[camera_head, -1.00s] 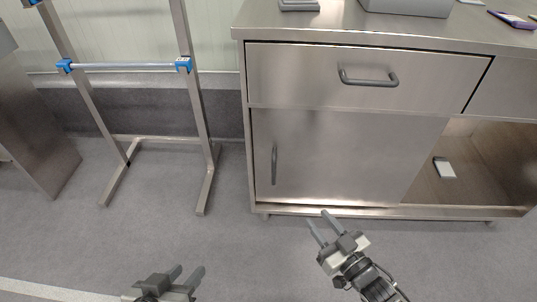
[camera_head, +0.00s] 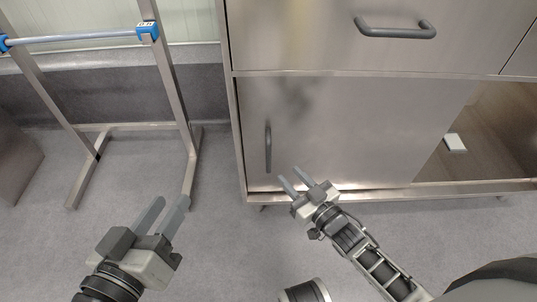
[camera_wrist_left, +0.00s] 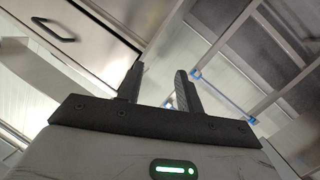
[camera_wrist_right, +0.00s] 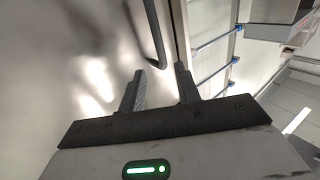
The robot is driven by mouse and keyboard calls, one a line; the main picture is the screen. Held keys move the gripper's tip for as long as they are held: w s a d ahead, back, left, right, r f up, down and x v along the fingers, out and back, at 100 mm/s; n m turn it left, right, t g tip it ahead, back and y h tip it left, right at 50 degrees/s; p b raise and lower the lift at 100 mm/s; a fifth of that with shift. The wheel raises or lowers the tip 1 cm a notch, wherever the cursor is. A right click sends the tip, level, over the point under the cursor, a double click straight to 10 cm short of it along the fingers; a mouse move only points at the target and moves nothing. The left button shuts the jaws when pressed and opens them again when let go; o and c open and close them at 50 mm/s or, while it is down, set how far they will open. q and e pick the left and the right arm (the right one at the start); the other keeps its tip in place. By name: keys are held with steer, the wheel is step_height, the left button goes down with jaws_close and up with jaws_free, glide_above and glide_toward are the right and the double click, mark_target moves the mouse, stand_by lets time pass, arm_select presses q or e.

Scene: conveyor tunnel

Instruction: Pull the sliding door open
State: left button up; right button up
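The sliding door (camera_head: 350,130) is a steel panel covering the left part of the cabinet's lower opening. Its dark vertical handle (camera_head: 268,148) is near the door's left edge. My right gripper (camera_head: 295,180) is open and empty, just below and right of the handle in the head view. In the right wrist view the door (camera_wrist_right: 60,60) fills the left side and the handle (camera_wrist_right: 154,35) is ahead of the open fingers, not between them. My left gripper (camera_head: 164,214) is open and empty over the floor, left of the cabinet.
A drawer with a horizontal handle (camera_head: 395,30) is above the door. The open compartment (camera_head: 505,130) at right holds a small white box (camera_head: 455,143). A metal frame rack (camera_head: 172,90) stands left of the cabinet.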

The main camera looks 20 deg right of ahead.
mark_target(270, 154)
steer(key=b+x, duration=0.3)
steer(key=x, duration=0.5)
steer(key=shift+w+a+f, duration=0.1)
steer(key=shift+w+f, duration=0.05)
steer(key=shift+w, duration=0.2)
steer(key=shift+w+a, duration=0.15)
steer(key=shift+w, duration=0.35)
steer(key=shift+w+a, duration=0.15)
steer(key=shift+w, duration=0.3)
arm_select(q)
steer(key=r+t, duration=0.1)
steer(key=w+r+t+h, duration=0.1)
steer(key=shift+w+d+r, duration=0.1)
steer(key=shift+r, duration=0.2)
arm_select(e)
jaws_close()
